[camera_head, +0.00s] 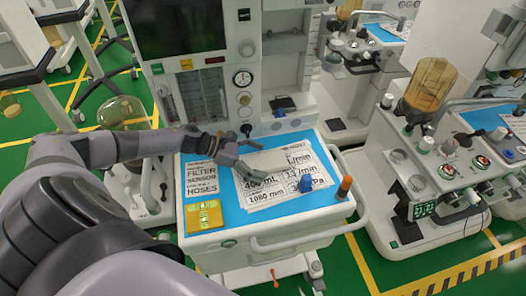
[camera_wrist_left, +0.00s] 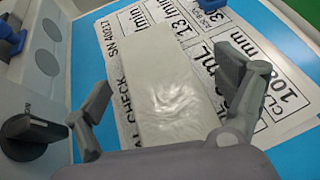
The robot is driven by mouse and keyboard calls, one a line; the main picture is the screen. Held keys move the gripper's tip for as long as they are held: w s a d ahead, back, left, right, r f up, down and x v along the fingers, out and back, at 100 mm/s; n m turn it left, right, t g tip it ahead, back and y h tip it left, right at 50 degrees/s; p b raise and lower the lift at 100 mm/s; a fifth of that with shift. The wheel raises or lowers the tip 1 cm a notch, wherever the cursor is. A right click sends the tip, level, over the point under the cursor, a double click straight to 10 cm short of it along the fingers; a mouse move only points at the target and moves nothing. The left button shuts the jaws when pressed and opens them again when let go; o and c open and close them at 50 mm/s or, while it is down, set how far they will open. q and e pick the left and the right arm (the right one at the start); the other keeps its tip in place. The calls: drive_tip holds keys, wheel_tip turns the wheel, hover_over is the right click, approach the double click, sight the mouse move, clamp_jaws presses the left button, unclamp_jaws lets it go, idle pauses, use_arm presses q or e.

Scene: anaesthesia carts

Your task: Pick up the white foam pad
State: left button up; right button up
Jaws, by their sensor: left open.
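The white foam pad (camera_wrist_left: 165,95) is a flat pale rectangle in the left wrist view, lying on printed sheets (camera_wrist_left: 275,75). My left gripper (camera_wrist_left: 176,78) is open, with one finger on each side of the pad and visible space between the fingers and its edges. In the head view my left gripper (camera_head: 258,162) hangs over the cart's blue top, above the sheets (camera_head: 306,180). The pad is hard to pick out there against the white paper. My right gripper is not in view.
The cart's upright panel (camera_head: 200,95) stands behind. Another machine (camera_head: 440,165) is at right.

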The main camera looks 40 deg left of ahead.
use_arm(q)
drive_tip(key=shift+s, duration=0.1)
drive_tip(key=shift+c, duration=0.6)
drive_tip(key=shift+s+f, duration=0.15)
drive_tip(key=c, duration=1.1)
drive_tip(key=shift+a, duration=0.1)
